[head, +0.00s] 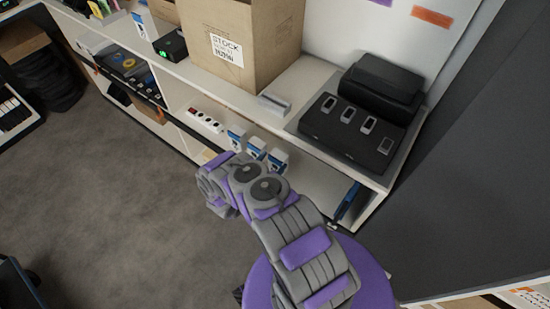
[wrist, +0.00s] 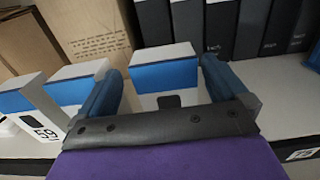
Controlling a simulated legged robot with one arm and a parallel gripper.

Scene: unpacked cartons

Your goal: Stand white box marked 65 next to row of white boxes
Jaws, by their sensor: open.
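Three white boxes with blue bands stand on the lower shelf in the head view: a left one (head: 235,137), a middle one (head: 256,148) and a right one (head: 278,160). In the wrist view, my gripper (wrist: 162,66) is open, with one blue finger on each side of a white and blue box (wrist: 165,76). Whether the fingers touch it I cannot tell. Two similar boxes stand left of it, a middle one (wrist: 78,80) and one at the far left (wrist: 28,97). A label reading 59 shows there. No 65 is legible. In the head view my gripper's fingers are not distinguishable.
A large carton (head: 240,45) and a black case (head: 350,130) stand on the upper shelf. A small whitish block (head: 273,103) lies between them. Dark binders (wrist: 225,28) stand behind the boxes in the wrist view. Bare shelf (wrist: 280,95) lies to the right.

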